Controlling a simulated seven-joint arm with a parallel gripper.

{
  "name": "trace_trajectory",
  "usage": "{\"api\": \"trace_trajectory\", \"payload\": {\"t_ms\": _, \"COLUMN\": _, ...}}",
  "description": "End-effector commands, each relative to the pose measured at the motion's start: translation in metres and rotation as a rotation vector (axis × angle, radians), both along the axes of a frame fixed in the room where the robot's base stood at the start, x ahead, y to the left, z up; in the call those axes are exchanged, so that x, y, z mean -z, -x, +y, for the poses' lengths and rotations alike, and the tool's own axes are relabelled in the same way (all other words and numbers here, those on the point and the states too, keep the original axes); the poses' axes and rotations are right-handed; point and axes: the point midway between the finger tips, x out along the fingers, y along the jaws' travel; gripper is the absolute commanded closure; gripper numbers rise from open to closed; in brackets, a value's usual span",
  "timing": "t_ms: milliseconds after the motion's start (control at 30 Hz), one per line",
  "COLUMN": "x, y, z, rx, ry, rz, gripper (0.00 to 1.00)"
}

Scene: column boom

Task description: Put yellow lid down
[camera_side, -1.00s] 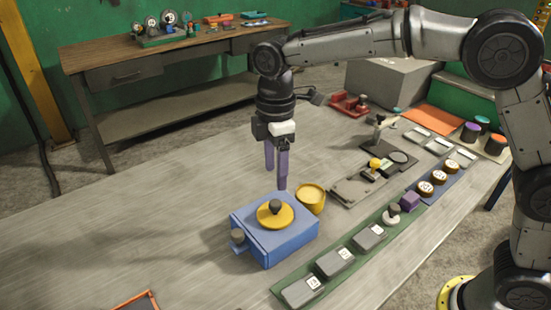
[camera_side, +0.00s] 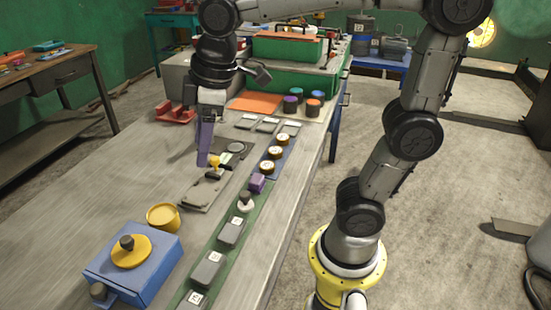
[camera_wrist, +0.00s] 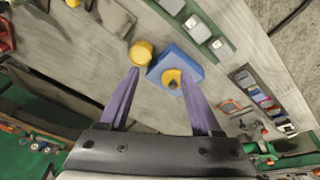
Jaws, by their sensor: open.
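The yellow lid (camera_side: 131,251) is a round disc with a dark knob. It lies flat on top of a blue box (camera_side: 160,268) at the front left of the bench. In the wrist view the lid (camera_wrist: 171,77) and the blue box (camera_wrist: 188,62) show beyond the fingertips, towards the right finger. My gripper (camera_side: 203,162) hangs in the air, apart from the box and lid. Its purple fingers overlap almost into one in the side view. In the wrist view my gripper (camera_wrist: 160,71) has its fingers wide apart with nothing held between them.
A yellow round dish (camera_side: 163,217) stands beside the blue box. A grey plate fixture (camera_side: 207,190) lies farther back. A green strip (camera_side: 222,255) with grey blocks runs along the bench's right side. A purple cube (camera_side: 257,183) stands near its far end. Bare bench top (camera_side: 85,195) lies left.

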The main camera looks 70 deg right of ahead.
Motion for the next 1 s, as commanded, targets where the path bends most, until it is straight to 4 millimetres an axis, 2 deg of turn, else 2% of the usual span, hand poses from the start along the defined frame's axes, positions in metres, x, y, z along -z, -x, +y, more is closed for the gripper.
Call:
{"api": "trace_trajectory", "payload": {"t_ms": 33, "x": 0.001, "y": 0.022, "z": -0.012, "rx": 0.083, "ry": -0.021, "rz": -0.034, "gripper": 0.35}}
{"api": "trace_trajectory", "payload": {"t_ms": 200, "x": 0.019, "y": 0.08, "z": -0.038, "rx": 0.339, "ry": -0.098, "rz": -0.125, "gripper": 0.35}}
{"api": "trace_trajectory", "payload": {"t_ms": 300, "x": 0.032, "y": 0.103, "z": -0.045, "rx": 0.448, "ry": -0.134, "rz": -0.165, "gripper": 0.35}}
{"api": "trace_trajectory", "payload": {"t_ms": 400, "x": 0.042, "y": 0.117, "z": -0.049, "rx": 0.517, "ry": -0.159, "rz": -0.19, "gripper": 0.35}}
{"api": "trace_trajectory", "payload": {"t_ms": 533, "x": 0.048, "y": 0.124, "z": -0.051, "rx": 0.555, "ry": -0.173, "rz": -0.202, "gripper": 0.35}}
{"api": "trace_trajectory", "payload": {"t_ms": 1000, "x": 0.048, "y": 0.124, "z": -0.051, "rx": 0.554, "ry": -0.172, "rz": -0.201, "gripper": 0.35}}
